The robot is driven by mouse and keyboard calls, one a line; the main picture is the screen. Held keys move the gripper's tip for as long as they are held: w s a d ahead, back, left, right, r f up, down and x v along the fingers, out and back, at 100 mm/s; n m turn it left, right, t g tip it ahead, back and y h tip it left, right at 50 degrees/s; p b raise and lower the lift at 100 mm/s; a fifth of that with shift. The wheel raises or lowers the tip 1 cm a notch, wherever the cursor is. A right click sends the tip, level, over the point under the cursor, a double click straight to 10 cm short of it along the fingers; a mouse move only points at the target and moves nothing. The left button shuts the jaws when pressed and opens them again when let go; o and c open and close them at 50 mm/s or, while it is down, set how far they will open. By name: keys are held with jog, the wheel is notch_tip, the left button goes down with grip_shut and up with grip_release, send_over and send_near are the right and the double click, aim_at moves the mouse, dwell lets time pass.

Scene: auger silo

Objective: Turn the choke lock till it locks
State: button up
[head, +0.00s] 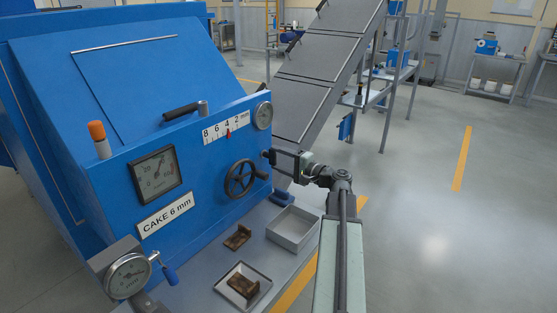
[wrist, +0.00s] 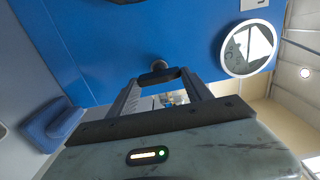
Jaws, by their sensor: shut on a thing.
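The choke lock appears to be the small dark knob (wrist: 158,66) on the blue machine front. In the wrist view it sits between the two fingertips of my gripper (wrist: 159,79), which is shut on it. In the head view my gripper (head: 273,156) reaches the right end of the blue panel, right of the black handwheel (head: 240,179), and hides most of the knob. The knob's lock state cannot be told. A choke scale (head: 226,130) marked 8 6 4 2 mm has a red pointer near 4. A sign (head: 165,213) reads CAKE 6 mm.
Round gauge (head: 263,115) sits just above my gripper; it also shows in the wrist view (wrist: 249,48). Floor to the right is open.

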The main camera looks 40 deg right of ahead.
dwell(0.4)
jog(key=o, duration=1.4)
jog(key=shift+c, duration=0.2)
jog(key=shift+s, duration=0.1)
jog(key=v, duration=0.7)
jog(key=shift+s, duration=0.35)
jog(key=shift+d, duration=0.1)
